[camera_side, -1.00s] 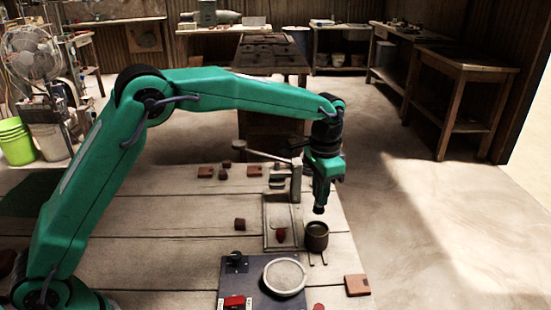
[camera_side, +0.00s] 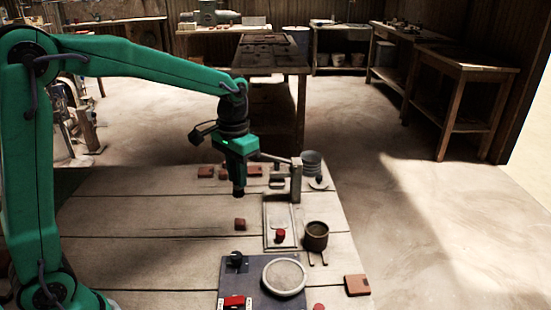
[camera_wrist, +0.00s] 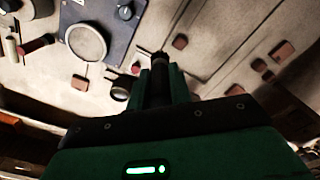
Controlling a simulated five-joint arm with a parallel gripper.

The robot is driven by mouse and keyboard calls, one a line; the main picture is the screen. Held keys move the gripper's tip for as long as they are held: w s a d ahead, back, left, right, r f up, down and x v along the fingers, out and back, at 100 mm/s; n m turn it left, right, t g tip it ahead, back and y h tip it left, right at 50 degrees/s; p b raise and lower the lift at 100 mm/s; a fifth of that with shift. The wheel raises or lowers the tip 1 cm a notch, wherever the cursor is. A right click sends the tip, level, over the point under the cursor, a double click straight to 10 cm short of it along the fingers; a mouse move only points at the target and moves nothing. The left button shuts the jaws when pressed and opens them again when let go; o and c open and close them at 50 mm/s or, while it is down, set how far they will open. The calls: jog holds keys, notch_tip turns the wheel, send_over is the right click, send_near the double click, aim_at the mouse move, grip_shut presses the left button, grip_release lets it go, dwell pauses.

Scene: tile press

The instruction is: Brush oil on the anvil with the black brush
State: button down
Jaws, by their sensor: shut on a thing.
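My gripper (camera_side: 238,163) is shut on the black brush (camera_side: 239,190), which points down above the table, left of the press. In the wrist view the dark brush (camera_wrist: 160,86) shows between my jaws. The press has an upright post (camera_side: 296,183) with a lever arm and a flat base (camera_side: 270,242). I take the pale plate (camera_side: 279,212) on the base as the anvil; no oil can be made out on it. A small red round piece (camera_side: 280,235) is at the base's near end. A dark pot (camera_side: 316,237) stands right of the base; its contents are unclear.
Reddish tiles (camera_side: 206,172) lie along the far edge, another (camera_side: 357,285) at near right. A small brown block (camera_side: 240,224) lies left of the press.

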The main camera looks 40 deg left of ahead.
jog(key=shift+s+a, duration=0.45)
jog(key=shift+s, duration=0.1)
jog(key=shift+w+d+f, duration=0.1)
jog(key=shift+w+d, duration=0.05)
jog(key=shift+w, duration=0.4)
jog(key=w+d+f, duration=0.3)
jog(key=w, duration=0.3)
jog(key=w+d+f, duration=0.2)
jog(key=w+d, duration=0.1)
jog(key=w, duration=0.4)
jog(key=shift+w+f, duration=0.2)
jog(key=shift+f, duration=0.2)
